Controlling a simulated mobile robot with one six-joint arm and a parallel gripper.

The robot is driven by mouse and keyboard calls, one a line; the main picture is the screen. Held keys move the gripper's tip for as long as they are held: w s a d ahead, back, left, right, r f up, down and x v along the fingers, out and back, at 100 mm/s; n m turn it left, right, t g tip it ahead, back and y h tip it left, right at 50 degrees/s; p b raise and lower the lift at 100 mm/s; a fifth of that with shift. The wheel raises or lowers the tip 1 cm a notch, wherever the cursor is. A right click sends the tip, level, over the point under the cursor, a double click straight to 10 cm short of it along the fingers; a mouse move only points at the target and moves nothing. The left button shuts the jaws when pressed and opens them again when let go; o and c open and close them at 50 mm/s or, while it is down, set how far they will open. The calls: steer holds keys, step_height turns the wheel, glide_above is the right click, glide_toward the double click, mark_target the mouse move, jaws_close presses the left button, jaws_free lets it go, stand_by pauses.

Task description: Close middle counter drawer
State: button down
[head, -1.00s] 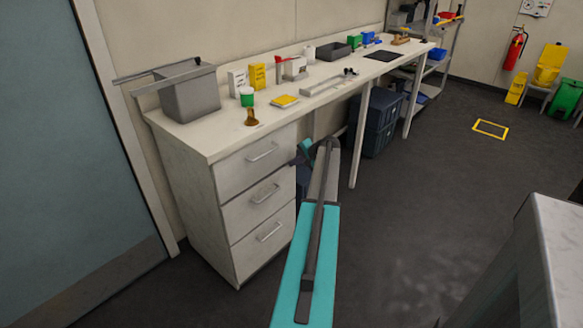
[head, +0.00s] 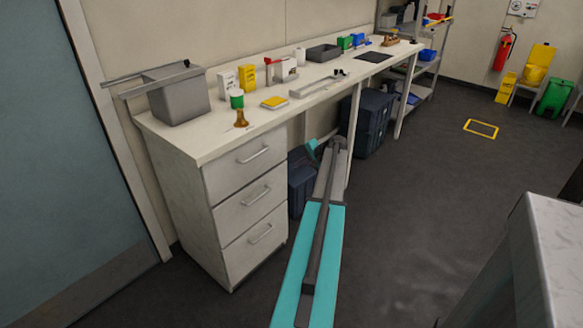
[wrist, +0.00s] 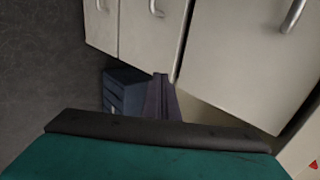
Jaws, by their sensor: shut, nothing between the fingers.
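The counter's drawer unit (head: 183,205) stands at left centre in the head view, with three stacked white drawers. The middle drawer (head: 236,210) has a metal bar handle (head: 256,196); its front looks flush or nearly flush with those above and below, and a small gap cannot be ruled out. The wrist view shows the drawer fronts turned sideways, with the middle drawer (wrist: 146,45) between the other two. My gripper (wrist: 162,90) shows there as dark, shut fingers, apart from the handles and below the fronts in the picture. In the head view my arm hides the fingers.
Dark blue bins (head: 370,123) stand under the counter, right of the drawers. The countertop (head: 215,140) holds a grey bin (head: 180,95) and several small items. A pale block (head: 550,235) stands at the right front. Open floor (head: 430,190) lies between.

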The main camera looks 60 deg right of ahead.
steer(key=shift+v, duration=2.6)
